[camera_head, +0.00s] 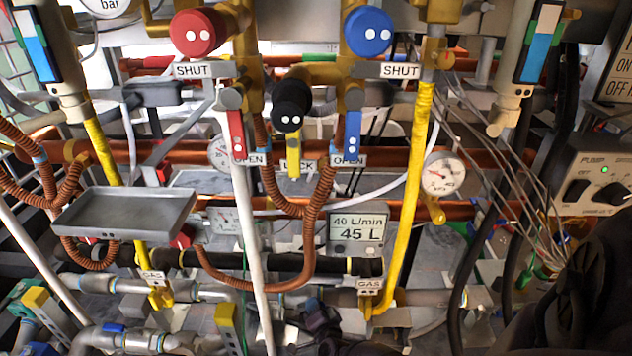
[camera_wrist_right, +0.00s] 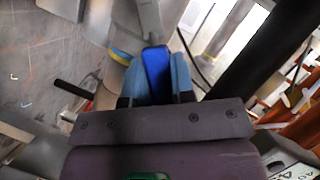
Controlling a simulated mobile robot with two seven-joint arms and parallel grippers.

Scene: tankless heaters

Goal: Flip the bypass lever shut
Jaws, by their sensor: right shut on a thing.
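My right gripper (camera_head: 314,308) is low in the middle of the head view, small and dark, with a bit of blue at its tip. In the right wrist view my right gripper (camera_wrist_right: 158,85) is shut on a blue lever (camera_wrist_right: 157,70), its pads on both sides of the handle. A grey stem (camera_wrist_right: 147,18) runs on from the lever's far end. No label marks this lever as the bypass lever. My left gripper is not in view.
Higher up, a red lever (camera_head: 236,133) and a blue lever (camera_head: 352,133) hang down by OPEN labels. White and yellow pipes, copper hoses and a grey tray (camera_head: 125,213) crowd the space. A display (camera_head: 357,231) reads 45 L. A pump switch box (camera_head: 602,185) is at right.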

